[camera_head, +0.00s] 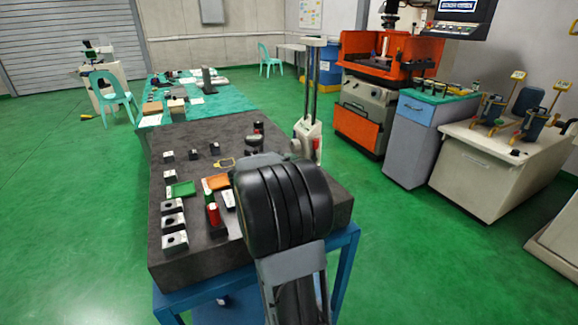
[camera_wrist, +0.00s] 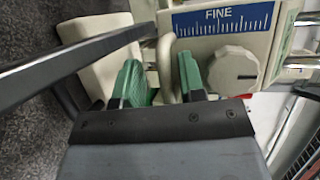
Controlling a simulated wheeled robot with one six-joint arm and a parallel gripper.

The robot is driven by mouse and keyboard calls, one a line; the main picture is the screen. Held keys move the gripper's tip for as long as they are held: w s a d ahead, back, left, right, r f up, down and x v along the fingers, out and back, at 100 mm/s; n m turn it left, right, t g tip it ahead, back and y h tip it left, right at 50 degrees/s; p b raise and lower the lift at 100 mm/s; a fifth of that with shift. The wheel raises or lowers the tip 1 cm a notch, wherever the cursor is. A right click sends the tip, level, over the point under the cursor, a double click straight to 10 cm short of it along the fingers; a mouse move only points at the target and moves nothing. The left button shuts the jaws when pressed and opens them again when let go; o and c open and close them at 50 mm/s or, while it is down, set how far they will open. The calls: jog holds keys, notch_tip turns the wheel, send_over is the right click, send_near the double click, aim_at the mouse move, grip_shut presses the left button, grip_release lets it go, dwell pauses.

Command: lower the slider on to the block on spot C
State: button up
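The height gauge (camera_head: 309,92) stands at the right back of the dark granite plate (camera_head: 194,264), with two upright columns. In the wrist view its slider (camera_wrist: 293,24) is a cream body with a blue FINE scale (camera_wrist: 222,22) and a round knob (camera_wrist: 232,70). In the head view my arm hides the fingers. I cannot make out spot C or a block under the slider.
The plate's front left is clear.

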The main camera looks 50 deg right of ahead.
jog(key=v, duration=1.3)
jog(key=shift+a+b, duration=0.3)
jog(key=shift+a, duration=0.1)
jog(key=shift+r, duration=0.1)
